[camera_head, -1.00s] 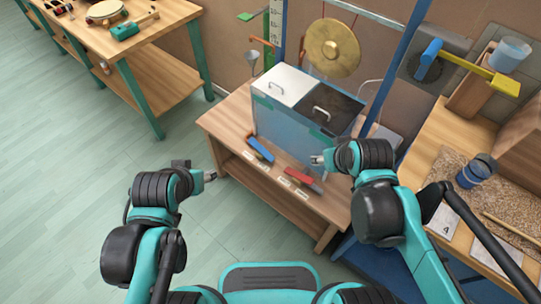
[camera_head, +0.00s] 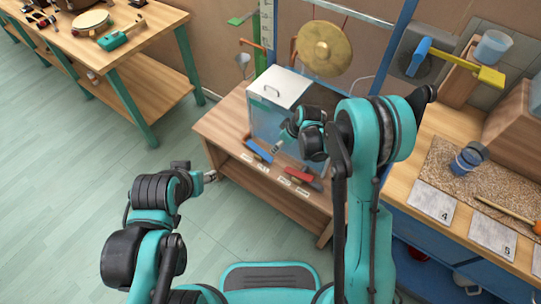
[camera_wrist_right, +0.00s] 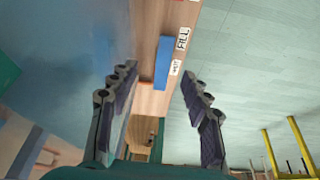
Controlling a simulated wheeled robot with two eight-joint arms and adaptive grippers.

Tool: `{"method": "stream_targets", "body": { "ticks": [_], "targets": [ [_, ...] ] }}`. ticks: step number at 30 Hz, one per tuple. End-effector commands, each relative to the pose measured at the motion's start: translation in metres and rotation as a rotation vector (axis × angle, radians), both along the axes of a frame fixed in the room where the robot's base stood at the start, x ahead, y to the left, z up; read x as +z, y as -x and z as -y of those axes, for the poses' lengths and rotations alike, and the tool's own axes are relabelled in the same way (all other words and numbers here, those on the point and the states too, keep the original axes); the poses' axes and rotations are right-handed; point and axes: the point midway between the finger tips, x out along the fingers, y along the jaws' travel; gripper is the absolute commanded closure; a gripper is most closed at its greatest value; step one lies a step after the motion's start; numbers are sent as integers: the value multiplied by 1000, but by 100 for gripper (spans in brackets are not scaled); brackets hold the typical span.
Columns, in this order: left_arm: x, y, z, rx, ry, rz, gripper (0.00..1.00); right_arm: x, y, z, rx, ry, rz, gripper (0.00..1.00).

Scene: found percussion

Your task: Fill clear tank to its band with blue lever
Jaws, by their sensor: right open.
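The tank (camera_head: 263,122) stands on a low wooden table; its near wall looks bluish and see-through, and its white lid (camera_head: 279,87) has a handle. My right arm hides the tank's right part; I cannot make out a band or water level. The blue lever (camera_head: 259,151) lies at the tank's front, with a red lever (camera_head: 299,174) to its right. My right gripper (camera_head: 279,145) is open close to the blue lever. In the right wrist view the blue lever (camera_wrist_right: 163,62) shows between the spread fingers, beside a FILL label. My left gripper (camera_head: 210,177) is left of the table, its opening unclear.
A gong (camera_head: 325,48) hangs behind the tank. A workbench (camera_head: 407,182) at right holds a blue cup (camera_head: 466,161) and numbered cards. Another wooden bench (camera_head: 150,28) stands at back left. The green floor between is free.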

Motion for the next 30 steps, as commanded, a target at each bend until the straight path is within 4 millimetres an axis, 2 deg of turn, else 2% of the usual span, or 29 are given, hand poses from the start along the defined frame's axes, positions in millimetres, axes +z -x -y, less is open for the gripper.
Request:
{"method": "stream_targets", "body": {
  "ticks": [1, 3, 10, 19, 24, 30],
  "targets": [
    [2, 0, 0, 0, 0, 0, 52, -15, -3, -5, 26, -1, -3, 52],
    [2, 0, 0, 0, 0, 0, 52, -31, -5, -9, 57, -2, -7, 52],
    [-1, 0, 0, 0, 0, 0, 52, -57, -7, -17, 98, -4, -11, 52],
    [-22, 0, 0, 0, 0, 0, 52, -102, -17, -31, 97, -3, -11, 52],
    [-28, 0, 0, 0, 0, 0, 52, -118, -22, -37, 96, -4, -12, 52],
    [-29, 0, 0, 0, 0, 0, 52, -121, -23, -39, 94, -3, -11, 52]
  ]
}}
